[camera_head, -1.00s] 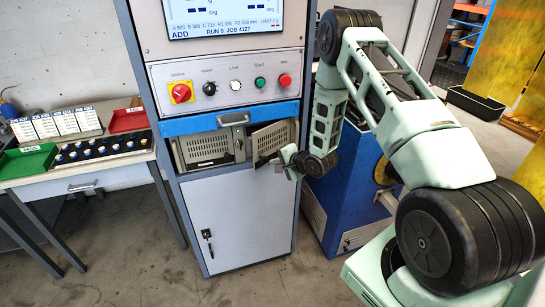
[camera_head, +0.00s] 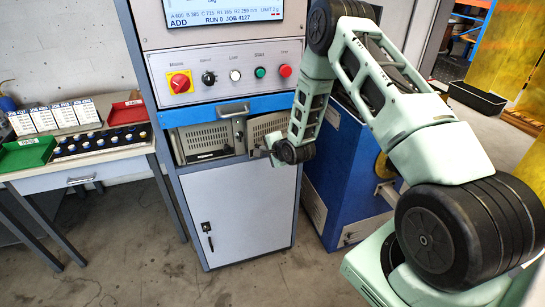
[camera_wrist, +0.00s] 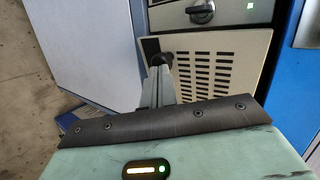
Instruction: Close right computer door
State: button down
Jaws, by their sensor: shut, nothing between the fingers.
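The right computer door (camera_head: 267,128) is a small beige panel with vent slots in the grey cabinet. It stands close to the cabinet front; I cannot tell whether it is fully flush. In the wrist view its slotted face (camera_wrist: 222,72) fills the area beyond my fingers. My gripper (camera_head: 264,152) is shut and empty at the lower part of this door; in the wrist view its fingertips (camera_wrist: 157,60) are at or very near the door's face by one edge. Contact is not certain. The left computer door (camera_head: 205,141) sits beside it, with a latch (camera_head: 238,131) between them.
A blue drawer front with a handle (camera_head: 233,109) runs above the doors, below the button panel (camera_head: 222,77). A lower cabinet door (camera_head: 240,215) is below. A blue machine (camera_head: 345,180) stands close on the right. A table with trays (camera_head: 80,165) is at left.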

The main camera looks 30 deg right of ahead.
aim_at(255, 144)
jog(key=w+b, duration=0.1)
jog(key=w+m+h+b, duration=0.1)
jog(key=w+b, duration=0.1)
jog(key=shift+w+a+f+m+h, duration=0.1)
jog(key=shift+w+a+m+h, duration=0.25)
jog(key=shift+m+h, duration=0.05)
jog(key=shift+w+r, duration=0.1)
jog(key=shift+r, duration=0.1)
jog(key=shift+a, duration=0.1)
